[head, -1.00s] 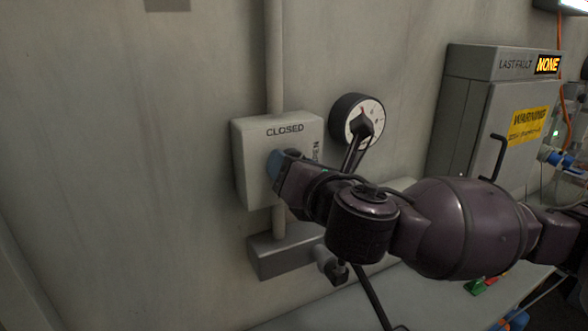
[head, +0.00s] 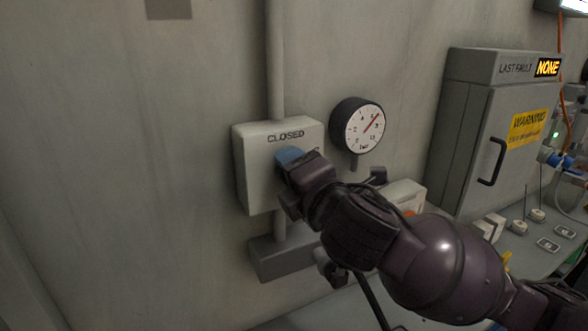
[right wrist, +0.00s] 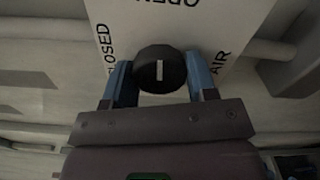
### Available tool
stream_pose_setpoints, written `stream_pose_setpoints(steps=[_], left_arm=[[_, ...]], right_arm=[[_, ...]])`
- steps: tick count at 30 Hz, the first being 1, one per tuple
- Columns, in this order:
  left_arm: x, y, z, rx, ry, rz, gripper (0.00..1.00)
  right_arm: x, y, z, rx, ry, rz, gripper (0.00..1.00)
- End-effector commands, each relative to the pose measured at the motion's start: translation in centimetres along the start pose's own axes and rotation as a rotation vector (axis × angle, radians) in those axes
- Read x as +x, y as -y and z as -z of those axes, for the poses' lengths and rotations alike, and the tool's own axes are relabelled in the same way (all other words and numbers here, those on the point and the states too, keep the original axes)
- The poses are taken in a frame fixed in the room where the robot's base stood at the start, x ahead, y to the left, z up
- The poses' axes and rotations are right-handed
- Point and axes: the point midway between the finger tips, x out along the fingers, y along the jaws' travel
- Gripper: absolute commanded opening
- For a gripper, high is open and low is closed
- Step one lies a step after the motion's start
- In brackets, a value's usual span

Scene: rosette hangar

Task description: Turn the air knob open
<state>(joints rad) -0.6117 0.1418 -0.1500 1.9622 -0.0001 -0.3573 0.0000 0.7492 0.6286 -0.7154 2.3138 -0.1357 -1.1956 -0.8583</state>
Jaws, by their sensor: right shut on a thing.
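The air knob (right wrist: 160,66) is round and black with a white line. In the right wrist view it sits on the pale box (right wrist: 225,32) between the blue fingers of my right gripper (right wrist: 160,84), which is shut on it. The white line runs upright there, toward the OPEN label at the top; CLOSED is on the left and AIR on the right. In the head view the box (head: 254,185) is on the wall, with my right gripper (head: 289,159) at its front face. The knob is hidden there by the gripper. My left gripper is not in view.
Pipes (head: 276,70) run along the wall. A grey cabinet (head: 470,150) with a warning label stands at right, above a bench holding small items.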

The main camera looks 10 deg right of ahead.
Motion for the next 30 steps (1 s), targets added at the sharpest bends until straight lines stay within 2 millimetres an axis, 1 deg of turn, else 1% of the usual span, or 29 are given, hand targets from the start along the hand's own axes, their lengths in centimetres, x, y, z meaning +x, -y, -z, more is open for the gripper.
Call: stream_pose_setpoints(steps=[3, 9, 23, 24, 29, 30], left_arm=[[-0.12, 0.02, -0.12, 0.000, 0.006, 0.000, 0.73], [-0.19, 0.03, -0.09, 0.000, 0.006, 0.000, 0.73], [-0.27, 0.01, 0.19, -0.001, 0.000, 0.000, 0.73], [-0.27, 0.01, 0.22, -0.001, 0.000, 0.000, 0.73], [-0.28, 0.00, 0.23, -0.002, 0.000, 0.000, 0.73], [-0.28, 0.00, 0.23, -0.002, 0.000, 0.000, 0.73]], right_arm=[[0.03, -0.07, -0.03, 0.052, 0.000, 0.000, 0.28], [0.03, -0.07, -0.03, 0.098, 0.000, -0.001, 0.28], [0.02, -0.06, -0.01, 0.111, 0.000, -0.001, 0.28], [0.02, -0.06, -0.01, 0.111, 0.000, -0.001, 0.54], [0.01, -0.05, 0.00, 0.110, 0.000, -0.001, 0.78], [0.01, -0.05, 0.00, 0.110, 0.000, -0.001, 0.78]])
